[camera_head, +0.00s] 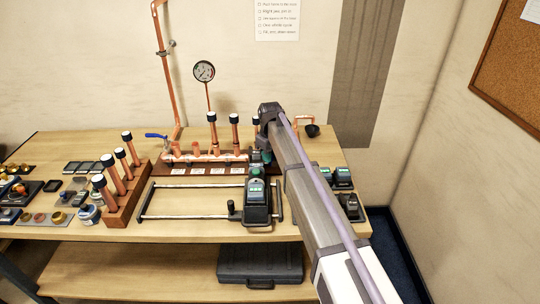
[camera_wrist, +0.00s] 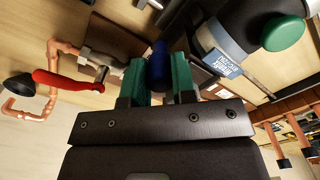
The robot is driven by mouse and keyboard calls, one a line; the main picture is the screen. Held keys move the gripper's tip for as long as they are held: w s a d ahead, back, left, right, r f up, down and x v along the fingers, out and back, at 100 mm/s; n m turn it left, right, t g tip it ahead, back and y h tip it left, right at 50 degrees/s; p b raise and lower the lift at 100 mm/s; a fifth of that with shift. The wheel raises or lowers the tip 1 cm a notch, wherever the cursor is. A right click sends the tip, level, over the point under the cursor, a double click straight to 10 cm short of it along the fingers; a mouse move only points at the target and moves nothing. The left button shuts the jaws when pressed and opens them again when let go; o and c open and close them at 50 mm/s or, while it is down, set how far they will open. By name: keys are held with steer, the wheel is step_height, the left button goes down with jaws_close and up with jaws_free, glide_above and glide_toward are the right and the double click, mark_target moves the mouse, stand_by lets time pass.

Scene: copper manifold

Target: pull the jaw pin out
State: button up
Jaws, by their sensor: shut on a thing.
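My gripper (camera_wrist: 158,78) has green fingers shut on a short blue cylindrical piece, which looks like the jaw pin (camera_wrist: 160,60). The pin stands up between the fingers; its lower end and whatever lies under it are hidden. In the head view my gripper (camera_head: 263,156) is at the right end of the copper manifold (camera_head: 205,157), behind the dark tool with a green display (camera_head: 257,193). A grey-and-dark tool body with a green cap (camera_wrist: 283,33) shows at the upper right of the wrist view. I cannot tell whether the pin is still seated.
A red-handled valve (camera_wrist: 68,84) and copper pipe (camera_wrist: 55,60) lie left of my fingers in the wrist view. A wooden rack (camera_head: 127,196) holds capped copper pipes. More green-and-black devices (camera_head: 343,177) stand right of my arm. A dark case (camera_head: 260,263) lies on the lower shelf.

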jaws_close()
steer(key=d, duration=0.5)
steer(key=shift+w+d, duration=0.2)
steer(key=shift+w, duration=0.05)
steer(key=o, duration=0.8)
jaws_free()
steer(key=shift+d, duration=0.1)
step_height(320, 180, up, 11)
steer(key=p, duration=1)
steer(key=shift+p, duration=0.4)
